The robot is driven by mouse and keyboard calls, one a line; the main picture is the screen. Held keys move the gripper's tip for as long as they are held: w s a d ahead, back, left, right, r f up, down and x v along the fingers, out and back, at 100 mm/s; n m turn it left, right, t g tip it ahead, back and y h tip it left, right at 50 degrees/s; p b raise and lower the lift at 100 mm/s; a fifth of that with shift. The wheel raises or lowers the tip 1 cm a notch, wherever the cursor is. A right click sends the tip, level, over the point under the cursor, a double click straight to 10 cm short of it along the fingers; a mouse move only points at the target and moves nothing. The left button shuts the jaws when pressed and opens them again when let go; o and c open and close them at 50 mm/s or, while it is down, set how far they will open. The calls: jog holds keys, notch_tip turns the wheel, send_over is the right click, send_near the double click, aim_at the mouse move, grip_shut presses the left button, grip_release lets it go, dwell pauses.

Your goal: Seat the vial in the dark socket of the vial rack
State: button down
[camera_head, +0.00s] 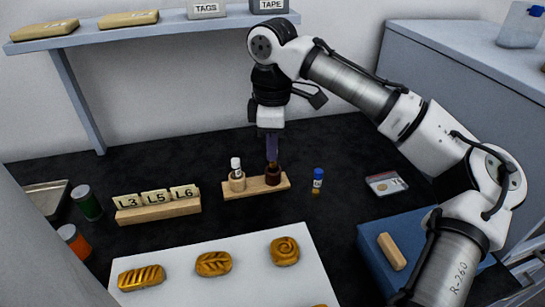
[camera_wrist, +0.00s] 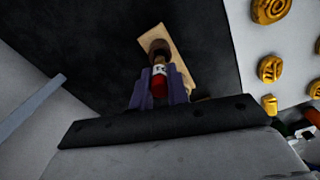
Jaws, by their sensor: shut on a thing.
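The vial rack (camera_head: 257,187) is a light wooden strip on the dark worktop. It has a pale socket (camera_head: 238,183) at its left and a dark brown socket (camera_head: 272,176) at its right. My gripper (camera_head: 271,157) points down directly over the dark socket. In the wrist view its purple fingers (camera_wrist: 159,83) are shut on a vial (camera_wrist: 158,82) with a red cap and a whitish label. The vial lines up with the dark socket (camera_wrist: 159,47) there. I cannot tell how far its hidden lower end is inside the socket.
A white-capped vial (camera_head: 236,166) stands in the pale socket. A blue-capped vial (camera_head: 318,179) stands right of the rack. A block with lettered tiles (camera_head: 158,211) is at left, and a white board (camera_head: 220,262) with gold pieces lies in front.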

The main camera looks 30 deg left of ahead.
aim_at(273, 167)
jog(key=shift+f, duration=1.8)
jog(key=shift+f, duration=0.1)
jog(key=c, duration=1.4)
grip_release()
jog(key=shift+o, duration=0.2)
notch_tip(273, 167, up, 12)
jog(key=shift+r, duration=0.15)
